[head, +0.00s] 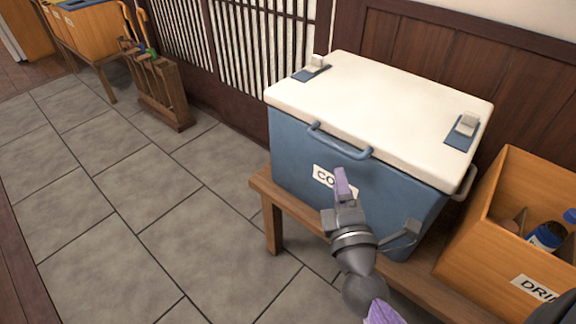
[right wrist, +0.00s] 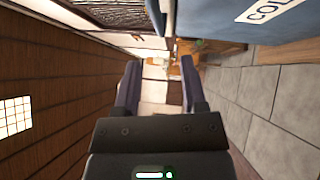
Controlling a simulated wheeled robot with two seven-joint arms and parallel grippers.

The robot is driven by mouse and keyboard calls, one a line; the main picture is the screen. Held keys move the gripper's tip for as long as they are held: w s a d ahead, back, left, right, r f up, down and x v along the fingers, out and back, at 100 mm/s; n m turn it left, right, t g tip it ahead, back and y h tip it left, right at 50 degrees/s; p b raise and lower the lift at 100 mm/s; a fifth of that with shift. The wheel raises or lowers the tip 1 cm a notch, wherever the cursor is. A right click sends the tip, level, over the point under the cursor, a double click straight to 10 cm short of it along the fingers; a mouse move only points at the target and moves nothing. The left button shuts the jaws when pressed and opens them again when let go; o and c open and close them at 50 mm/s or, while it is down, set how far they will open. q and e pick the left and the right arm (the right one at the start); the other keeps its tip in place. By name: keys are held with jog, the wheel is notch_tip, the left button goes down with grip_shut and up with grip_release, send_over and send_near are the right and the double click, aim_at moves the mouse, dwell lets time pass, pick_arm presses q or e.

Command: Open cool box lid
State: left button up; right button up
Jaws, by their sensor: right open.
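The cool box has a blue body (head: 285,150) with a label on its front, partly hidden by my gripper. Its white lid (head: 385,105) lies flat and closed on top. A blue handle (head: 338,143) sticks out at the front, near the lid's edge. Two pale catches (head: 313,64) (head: 467,124) stand on blue plates on the lid. My right gripper (head: 341,180) is in front of the box, below the handle. In the right wrist view my right gripper (right wrist: 158,75) has its fingers apart with nothing between them; the blue box side (right wrist: 230,35) is at upper right. My left gripper is out of view.
The box stands on a wooden bench (head: 262,186). A wooden drinks crate (head: 470,245) with bottles is close on its right. A panelled wall (head: 445,45) is right behind the box. The tiled floor (head: 140,190) to the left is clear up to a wooden stand (head: 158,88).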

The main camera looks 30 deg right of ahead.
aim_at(333, 142)
jog(key=p+x, duration=0.1)
jog(key=x, duration=0.7)
jog(key=shift+w+d+r+p, duration=0.2)
jog(key=shift+d+p, duration=0.1)
jog(key=shift+p, duration=0.05)
jog(key=shift+w+d, duration=0.15)
jog(key=shift+w, duration=0.2)
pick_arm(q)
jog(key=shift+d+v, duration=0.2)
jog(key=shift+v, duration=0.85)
pick_arm(e)
jog(key=shift+c, duration=0.8)
grip_shut()
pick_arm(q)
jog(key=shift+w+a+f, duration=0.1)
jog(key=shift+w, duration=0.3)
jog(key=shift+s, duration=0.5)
pick_arm(e)
jog(key=shift+f, duration=0.1)
